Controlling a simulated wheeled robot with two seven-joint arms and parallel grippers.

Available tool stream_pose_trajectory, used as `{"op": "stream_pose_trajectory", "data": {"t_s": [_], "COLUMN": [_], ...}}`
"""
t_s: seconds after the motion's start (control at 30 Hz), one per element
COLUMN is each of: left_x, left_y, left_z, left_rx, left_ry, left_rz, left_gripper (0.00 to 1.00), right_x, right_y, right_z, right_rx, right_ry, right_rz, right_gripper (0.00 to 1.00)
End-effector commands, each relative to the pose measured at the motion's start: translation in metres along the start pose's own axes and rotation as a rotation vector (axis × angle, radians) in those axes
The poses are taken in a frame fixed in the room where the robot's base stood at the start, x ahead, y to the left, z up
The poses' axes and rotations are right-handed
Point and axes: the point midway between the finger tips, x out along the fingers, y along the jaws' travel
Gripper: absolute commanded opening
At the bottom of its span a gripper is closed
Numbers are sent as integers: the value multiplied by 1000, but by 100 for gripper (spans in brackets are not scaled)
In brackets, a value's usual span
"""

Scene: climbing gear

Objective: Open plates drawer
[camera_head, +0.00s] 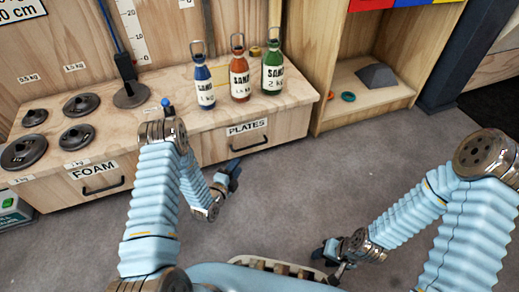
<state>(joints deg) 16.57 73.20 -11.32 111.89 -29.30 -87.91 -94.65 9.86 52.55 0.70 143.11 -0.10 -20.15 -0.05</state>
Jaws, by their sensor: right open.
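The plates drawer (285,128) is a light wood front in the low cabinet, with a white PLATES label (247,128) and a black bar handle (249,146). Its front looks flush with the cabinet, so the drawer is shut. My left gripper (234,172) is just below and left of the handle, apart from it as far as I can see. It is small and dark, and its finger gap is not clear. My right gripper (328,254) is low in the middle right, above the floor, far from the drawer. It is open and holds nothing visible.
The cabinet top (190,118) carries black plates (80,105) and blue, red and green sand bottles (272,75). The FOAM drawer (60,183) is at left. An open shelf (365,110) holds a grey wedge (377,76). The grey floor (300,190) before the drawer is clear.

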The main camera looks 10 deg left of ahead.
Motion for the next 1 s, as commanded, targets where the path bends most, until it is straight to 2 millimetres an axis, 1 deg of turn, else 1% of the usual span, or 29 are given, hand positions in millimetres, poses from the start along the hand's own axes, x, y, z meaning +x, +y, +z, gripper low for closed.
{"op": "stream_pose_trajectory", "data": {"t_s": [0.3, 0.4, 0.5, 0.6, 0.7, 0.97, 1.0], "left_x": [70, 91, 108, 119, 124, 126, 126], "left_y": [2, 2, 2, 1, 1, 0, 0], "left_z": [-1, 0, -1, -1, -1, -1, -1], "left_rx": [-3, -2, -4, -4, -5, -5, -5], "left_ry": [1, 0, 0, 0, 0, 0, 0], "left_rz": [-2, -1, 1, 1, 3, 4, 4], "left_gripper": [38, 38, 38, 38, 38, 38, 37], "right_x": [16, 20, 23, 25, 26, 26, 26], "right_y": [6, 8, 9, 10, 10, 10, 10], "right_z": [0, -1, -1, -1, -1, -1, -1], "right_rx": [1, 1, 1, 2, 2, 2, 2], "right_ry": [4, 5, 6, 7, 7, 8, 8], "right_rz": [0, 1, 1, 1, 1, 1, 1], "right_gripper": [43, 43, 43, 43, 43, 43, 43]}}
